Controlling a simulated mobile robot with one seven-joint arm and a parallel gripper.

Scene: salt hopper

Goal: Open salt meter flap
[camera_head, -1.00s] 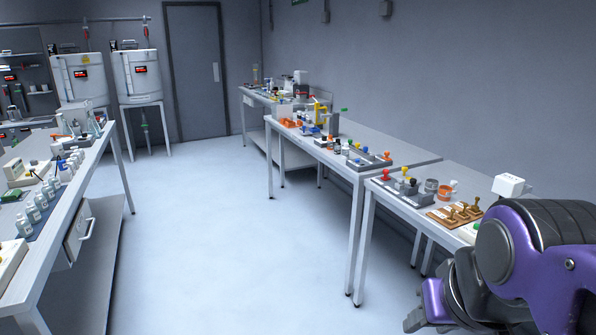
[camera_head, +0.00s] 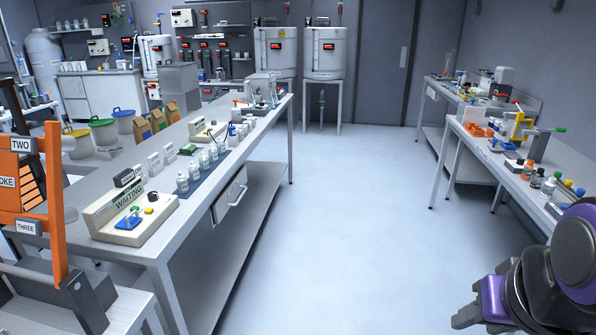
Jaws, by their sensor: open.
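I cannot make out a salt meter or its flap in this view. Two white drum-shaped vessels with dark display panels stand at the back, a left one (camera_head: 275,55) and a right one (camera_head: 325,55) on a white stand with a narrow spout below. I cannot read whether either holds salt. My gripper (camera_head: 468,316) is partly in view at the lower right, beside my purple and black arm. It is open, over the floor and far from the vessels, with nothing seen in it.
A long bench (camera_head: 205,150) with bottles and a WAITING box (camera_head: 130,215) runs along the left. An orange rack (camera_head: 40,200) stands at the near left. Benches with small items (camera_head: 500,150) line the right. The pale floor (camera_head: 345,210) between is clear.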

